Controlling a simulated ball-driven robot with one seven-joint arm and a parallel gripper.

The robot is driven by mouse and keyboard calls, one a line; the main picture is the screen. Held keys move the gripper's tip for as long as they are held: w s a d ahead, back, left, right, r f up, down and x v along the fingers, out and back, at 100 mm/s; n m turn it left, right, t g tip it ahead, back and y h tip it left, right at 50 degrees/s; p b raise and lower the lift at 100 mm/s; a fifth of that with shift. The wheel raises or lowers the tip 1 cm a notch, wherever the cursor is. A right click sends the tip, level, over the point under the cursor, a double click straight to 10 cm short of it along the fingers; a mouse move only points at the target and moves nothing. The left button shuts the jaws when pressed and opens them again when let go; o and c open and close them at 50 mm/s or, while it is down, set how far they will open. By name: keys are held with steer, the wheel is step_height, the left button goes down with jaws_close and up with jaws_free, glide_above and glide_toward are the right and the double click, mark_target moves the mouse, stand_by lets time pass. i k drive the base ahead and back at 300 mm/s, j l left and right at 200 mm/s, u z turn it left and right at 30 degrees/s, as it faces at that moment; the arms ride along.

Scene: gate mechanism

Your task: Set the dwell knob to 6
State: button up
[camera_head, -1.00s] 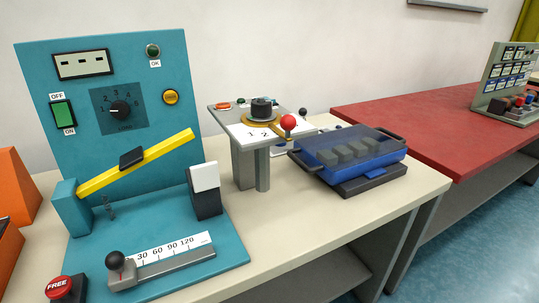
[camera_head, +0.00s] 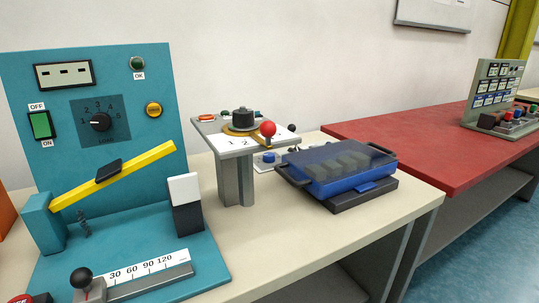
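A black knob (camera_head: 100,122) sits on a dark square dial on the upright teal panel (camera_head: 60,165). Its printed numbers run from 1 at the left to 5 at the right, and its white mark points left, towards 1. The small word under it is hard to read, perhaps LOAD. A second black knob (camera_head: 242,117) stands on a small grey pedestal table, with 1 and 2 readable on the white plate beside it. No label reading dwell is legible, so I cannot tell which knob it names. My gripper is not in view.
A yellow bar (camera_head: 135,168) crosses the teal panel's front. A slider with a black ball handle (camera_head: 81,279) lies on its base. A red ball (camera_head: 268,129) stands by the pedestal knob. A blue-lidded case (camera_head: 338,168) sits to the right. A red table (camera_head: 425,135) lies beyond.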

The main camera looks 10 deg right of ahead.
mark_target(268, 157)
steer(key=i+l+z, duration=0.65)
steer(key=i, duration=0.35)
